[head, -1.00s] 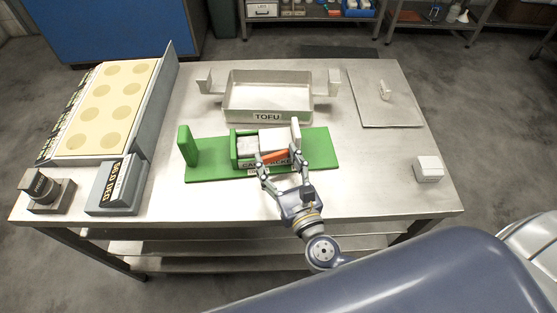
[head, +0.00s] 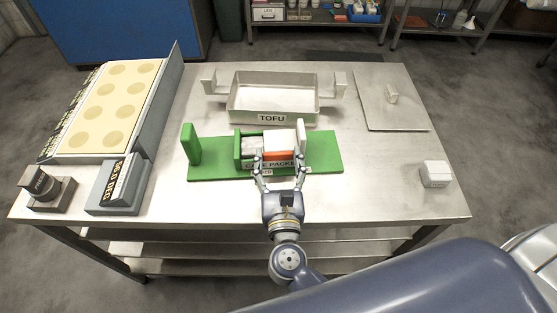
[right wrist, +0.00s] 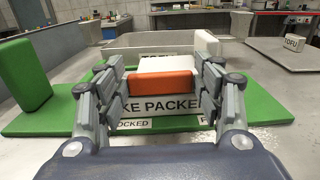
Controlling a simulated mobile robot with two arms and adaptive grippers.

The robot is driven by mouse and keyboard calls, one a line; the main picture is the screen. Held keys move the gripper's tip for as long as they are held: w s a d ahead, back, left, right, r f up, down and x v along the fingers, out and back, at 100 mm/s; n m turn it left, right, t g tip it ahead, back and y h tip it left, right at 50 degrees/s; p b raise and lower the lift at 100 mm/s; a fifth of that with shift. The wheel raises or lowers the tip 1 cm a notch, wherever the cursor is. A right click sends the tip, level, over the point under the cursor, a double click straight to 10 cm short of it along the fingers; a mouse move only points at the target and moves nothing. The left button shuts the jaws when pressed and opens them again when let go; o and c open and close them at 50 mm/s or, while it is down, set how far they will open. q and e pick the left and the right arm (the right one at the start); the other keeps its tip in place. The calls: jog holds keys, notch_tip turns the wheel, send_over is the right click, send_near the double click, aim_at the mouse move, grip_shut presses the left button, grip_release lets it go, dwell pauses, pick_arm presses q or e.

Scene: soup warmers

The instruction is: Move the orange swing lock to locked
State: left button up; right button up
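The orange swing lock (head: 278,156) is a short bar on the front of a small green-ended box (head: 239,146) marked CAKE PACKER. In the right wrist view the orange bar (right wrist: 160,85) lies level across the front, above a label reading LOCKED (right wrist: 130,124) at lower left. A second label at lower right is mostly hidden by a finger. My right gripper (head: 278,164) is open, one finger near each end of the bar. In the wrist view its fingers (right wrist: 160,98) stand wider than the bar; contact cannot be told. My left gripper is not in view.
The box stands on a green base (head: 325,163) with an upright green block (head: 190,144) at left. A TOFU tray (head: 272,118) is behind. A white block (head: 435,173) stands at right, a flat lid (head: 410,110) behind it.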

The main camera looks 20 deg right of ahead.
jog(key=shift+o, duration=1.4)
jog(key=v, duration=1.2)
